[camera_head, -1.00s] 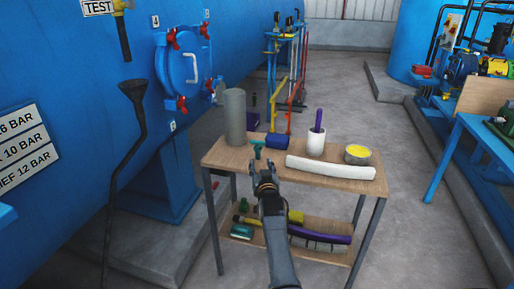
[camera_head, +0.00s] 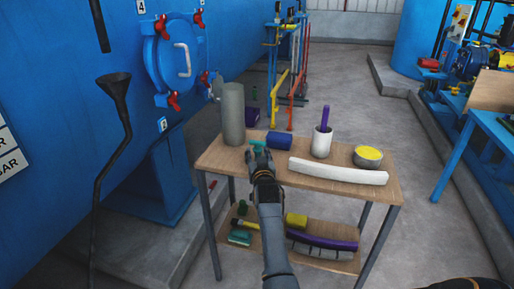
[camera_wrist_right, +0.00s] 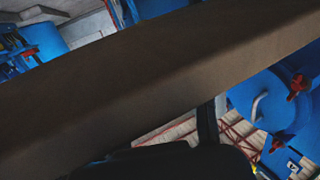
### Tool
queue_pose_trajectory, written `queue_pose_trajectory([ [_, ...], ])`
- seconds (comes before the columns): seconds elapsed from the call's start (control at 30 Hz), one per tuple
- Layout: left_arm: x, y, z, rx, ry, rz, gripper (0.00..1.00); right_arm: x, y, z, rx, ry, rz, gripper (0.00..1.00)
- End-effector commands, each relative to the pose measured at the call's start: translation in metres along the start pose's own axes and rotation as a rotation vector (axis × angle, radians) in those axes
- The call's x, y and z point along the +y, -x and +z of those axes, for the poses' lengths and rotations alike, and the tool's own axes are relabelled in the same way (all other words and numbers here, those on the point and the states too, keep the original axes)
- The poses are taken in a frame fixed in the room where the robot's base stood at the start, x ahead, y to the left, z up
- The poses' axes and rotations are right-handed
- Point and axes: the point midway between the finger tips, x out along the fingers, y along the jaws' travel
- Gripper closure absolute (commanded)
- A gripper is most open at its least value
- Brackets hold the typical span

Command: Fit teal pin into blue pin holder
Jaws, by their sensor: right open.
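The teal pin (camera_head: 257,145) is a small T-shaped piece on the wooden tabletop, between a grey cylinder and a blue cylinder. My right gripper (camera_head: 258,155) is open at the pin's near side in the head view and hides its lower part. I cannot tell whether they touch. The blue cylinder (camera_head: 279,140) lies on its side just right of the pin; I cannot tell whether it is the blue pin holder. The right wrist view shows a broad brown surface close up, and no pin. My left gripper is not in view.
The table (camera_head: 217,157) also holds the tall grey cylinder (camera_head: 233,114), a white cup (camera_head: 321,143) with a purple handle, a yellow-filled bowl (camera_head: 367,157) and a long white bar (camera_head: 338,171). The blue autoclave door (camera_head: 174,62) is at left. The lower shelf holds several tools.

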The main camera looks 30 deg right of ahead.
Motion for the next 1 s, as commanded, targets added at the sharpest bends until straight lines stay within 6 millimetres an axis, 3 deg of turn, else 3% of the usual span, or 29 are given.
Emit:
queue_pose_trajectory([
  [0.27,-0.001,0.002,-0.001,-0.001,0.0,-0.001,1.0,0.0,0.0,0.0,0.0,0.0,0.0,0.56],
  [0.5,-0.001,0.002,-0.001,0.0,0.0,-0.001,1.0,0.0,0.0,0.0,0.0,0.0,0.0,1.0],
  [0.83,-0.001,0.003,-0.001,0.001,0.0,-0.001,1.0,0.0,0.0,-0.002,0.002,0.0,0.001,1.0],
  [0.93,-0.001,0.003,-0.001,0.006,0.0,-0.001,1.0,0.0,0.0,-0.012,0.003,0.0,0.001,1.0],
  [1.0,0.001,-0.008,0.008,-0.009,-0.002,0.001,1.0,0.0,0.001,-0.025,0.006,-0.001,0.001,1.0],
])
